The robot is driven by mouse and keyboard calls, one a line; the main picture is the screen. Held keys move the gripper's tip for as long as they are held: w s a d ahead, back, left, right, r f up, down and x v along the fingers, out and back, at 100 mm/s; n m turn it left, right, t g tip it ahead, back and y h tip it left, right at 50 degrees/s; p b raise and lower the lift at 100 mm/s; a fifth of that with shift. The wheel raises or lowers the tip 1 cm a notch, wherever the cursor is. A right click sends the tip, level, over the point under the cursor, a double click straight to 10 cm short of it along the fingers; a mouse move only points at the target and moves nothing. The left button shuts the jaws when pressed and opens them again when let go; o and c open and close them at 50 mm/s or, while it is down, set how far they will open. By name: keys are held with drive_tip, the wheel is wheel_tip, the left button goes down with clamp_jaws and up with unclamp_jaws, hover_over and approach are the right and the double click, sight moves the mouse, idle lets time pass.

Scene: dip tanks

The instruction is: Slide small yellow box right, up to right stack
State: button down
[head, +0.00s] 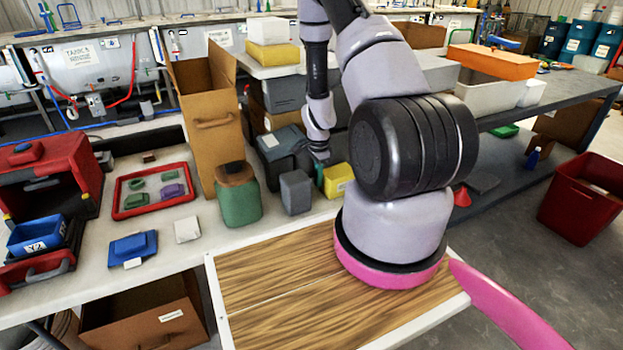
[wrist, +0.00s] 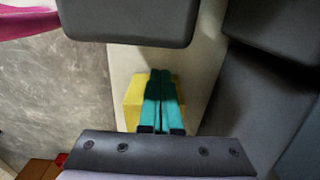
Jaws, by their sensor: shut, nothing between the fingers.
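The small yellow box (head: 338,181) sits on the pale bench top, just left of my dark round arm joint. It also shows in the wrist view (wrist: 133,102), partly covered by my fingers. My gripper (head: 320,180) has teal fingers pointing down, close against the left side of the box in the head view. In the wrist view the gripper's two fingers (wrist: 161,74) are together with nothing between them. I cannot tell whether they touch the box. My arm hides the bench just right of the box, so I cannot make out the right stack there.
A small grey box (head: 295,192) and a green canister (head: 238,195) stand left of my gripper. A dark grey bin (head: 282,150) stands behind. A red cone (head: 461,196) is to the right of my arm. The wooden board (head: 265,290) in front is clear.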

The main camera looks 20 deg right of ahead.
drive_tip(key=shift+d, duration=0.25)
drive_tip(key=d, duration=1.5)
drive_tip(key=shift+w+d, duration=0.2)
drive_tip(key=shift+w, duration=0.05)
